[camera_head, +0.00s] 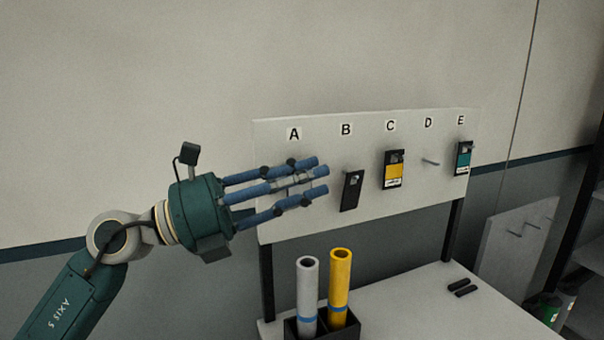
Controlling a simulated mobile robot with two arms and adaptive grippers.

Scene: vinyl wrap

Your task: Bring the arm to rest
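My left gripper (319,177), dark green with three blue fingers, reaches in from the left in front of the pegboard's left end, under the letter A. Its fingers point right and their tips are apart, so it looks open. A small pale grey thing (296,188) shows partly behind the fingers; I cannot tell whether they touch it. My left arm (75,290) comes up from the lower left corner. My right gripper is not in view.
The white board (405,190) carries a black tag (351,191) under B, a yellow one (393,170) under C, a bare peg (430,162) under D and a teal tag (463,158) under E. Grey (307,290) and yellow (340,285) rolls stand in a black holder (293,328) below.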

